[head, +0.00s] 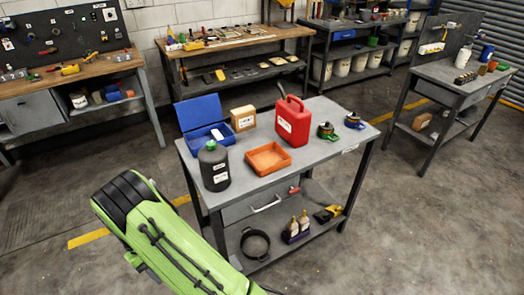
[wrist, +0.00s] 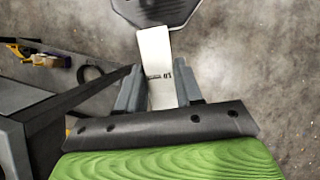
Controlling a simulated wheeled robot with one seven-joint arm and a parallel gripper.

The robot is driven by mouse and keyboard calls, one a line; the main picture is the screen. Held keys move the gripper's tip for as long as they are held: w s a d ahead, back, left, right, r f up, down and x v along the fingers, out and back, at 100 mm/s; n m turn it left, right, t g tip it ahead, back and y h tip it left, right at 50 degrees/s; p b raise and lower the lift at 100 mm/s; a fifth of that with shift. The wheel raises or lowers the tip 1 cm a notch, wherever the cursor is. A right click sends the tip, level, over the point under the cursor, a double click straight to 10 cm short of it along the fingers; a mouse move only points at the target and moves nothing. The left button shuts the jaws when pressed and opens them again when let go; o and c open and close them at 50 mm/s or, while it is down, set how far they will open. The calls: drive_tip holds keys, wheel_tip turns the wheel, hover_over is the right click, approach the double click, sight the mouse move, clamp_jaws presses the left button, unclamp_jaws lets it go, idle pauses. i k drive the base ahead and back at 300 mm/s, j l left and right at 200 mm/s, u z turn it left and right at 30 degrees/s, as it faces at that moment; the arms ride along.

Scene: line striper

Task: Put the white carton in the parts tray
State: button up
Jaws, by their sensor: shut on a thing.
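The white carton (wrist: 154,50) is in my gripper (wrist: 160,88) in the wrist view, held between the two grey fingers. Some dark printing shows on its face near the fingers. The carton and the gripper do not show in the head view. An orange open tray (head: 270,172), which I take as the parts tray, sits on the grey table in the head view, near its front edge. It looks empty. My gripper and the carton are over bare floor beside a table in the wrist view, apart from the tray.
On the grey table (head: 325,150) a dark bottle (head: 214,168) and a blue open case (head: 203,120) stand left of the tray. A brown box (head: 242,118) and red canister (head: 293,122) stand behind it. The lower shelf holds a black ring-shaped pan (head: 255,243). Floor around is clear.

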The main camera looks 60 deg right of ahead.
sight(267, 162)
drive_tip(key=k+l+u, duration=0.25)
drive_tip(key=l, duration=0.3)
drive_tip(key=k+l+u, duration=0.25)
drive_tip(key=l, duration=0.3)
drive_tip(key=k+l+u, duration=0.25)
drive_tip(key=l, duration=0.25)
drive_tip(key=k+l+u, duration=0.3)
drive_tip(key=l, duration=0.15)
